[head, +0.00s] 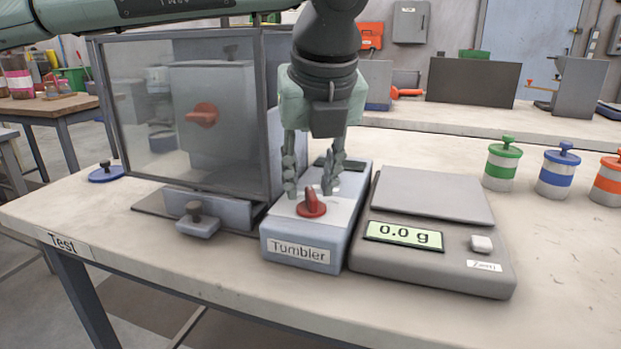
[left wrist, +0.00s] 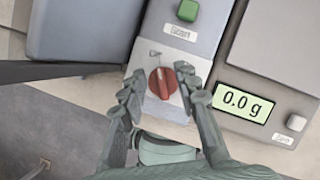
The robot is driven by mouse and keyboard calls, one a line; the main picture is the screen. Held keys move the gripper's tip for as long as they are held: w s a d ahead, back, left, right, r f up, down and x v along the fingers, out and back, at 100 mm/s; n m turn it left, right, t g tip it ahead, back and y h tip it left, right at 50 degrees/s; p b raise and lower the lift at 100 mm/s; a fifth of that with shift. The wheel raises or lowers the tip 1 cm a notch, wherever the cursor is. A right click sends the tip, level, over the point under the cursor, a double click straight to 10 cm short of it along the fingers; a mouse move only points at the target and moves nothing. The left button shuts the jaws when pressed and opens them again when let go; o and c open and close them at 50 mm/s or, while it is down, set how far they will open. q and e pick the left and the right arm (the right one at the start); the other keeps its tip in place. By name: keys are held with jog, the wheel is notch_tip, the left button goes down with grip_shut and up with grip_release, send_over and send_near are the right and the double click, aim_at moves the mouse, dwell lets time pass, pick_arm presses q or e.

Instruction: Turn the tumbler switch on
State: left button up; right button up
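The tumbler switch, a red rotary knob (head: 312,204), sits on a light plate on top of a grey-blue box labelled "Tumbler" (head: 299,252). My left gripper (head: 310,188) points down over the box, with its fingers apart on either side of the knob. In the left wrist view the red knob (left wrist: 162,83) lies between the two open fingers (left wrist: 159,98). I cannot tell whether the fingers touch it. A small mark shows on the plate beside the knob. My right gripper is not in view.
A scale (head: 430,235) reading "0.0 g" stands close to the right of the box. A clear-fronted cabinet (head: 185,115) stands to the left. A green button (left wrist: 188,10) is behind the knob. Striped jars (head: 557,175) stand at the right.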

pick_arm(q)
jog(key=shift+w+f, duration=0.15)
jog(key=shift+f, duration=0.25)
grip_shut()
